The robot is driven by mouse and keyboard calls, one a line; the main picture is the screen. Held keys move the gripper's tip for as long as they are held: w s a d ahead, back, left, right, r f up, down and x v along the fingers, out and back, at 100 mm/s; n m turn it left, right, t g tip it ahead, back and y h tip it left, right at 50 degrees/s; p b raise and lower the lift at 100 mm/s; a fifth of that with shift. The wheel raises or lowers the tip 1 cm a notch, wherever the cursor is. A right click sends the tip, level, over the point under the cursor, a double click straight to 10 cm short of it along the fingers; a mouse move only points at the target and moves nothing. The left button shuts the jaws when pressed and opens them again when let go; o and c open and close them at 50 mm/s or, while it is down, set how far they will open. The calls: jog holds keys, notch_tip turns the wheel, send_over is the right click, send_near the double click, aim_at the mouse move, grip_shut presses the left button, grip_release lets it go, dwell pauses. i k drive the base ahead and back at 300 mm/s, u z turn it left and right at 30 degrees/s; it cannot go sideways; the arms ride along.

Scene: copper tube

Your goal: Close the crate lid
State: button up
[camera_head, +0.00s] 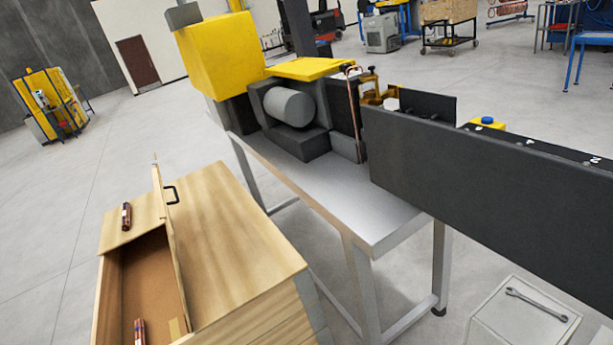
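The wooden crate (262,312) stands at the lower left, cut off by the bottom edge of the picture. Its left part is open and shows a brown inner floor (150,280). A thin wooden panel, seen nearly edge-on, stands upright beside the opening and looks like the raised lid (168,235). A black handle (171,195) is on its right side. A copper bundle (139,332) shows in the opening near the bottom edge. Another copper bundle (126,216) lies at the far left part of the crate. My gripper is not in view.
A grey metal table (345,200) with a yellow and dark machine (290,105) stands right of the crate. A long dark panel (480,195) fills the right side. A pale box with a wrench (530,305) stands lower right.

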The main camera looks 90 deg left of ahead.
aim_at(163, 212)
jog(key=i, duration=1.15)
jog(key=u, duration=3.75)
jog(key=i, duration=1.65)
jog(key=z, duration=0.05)
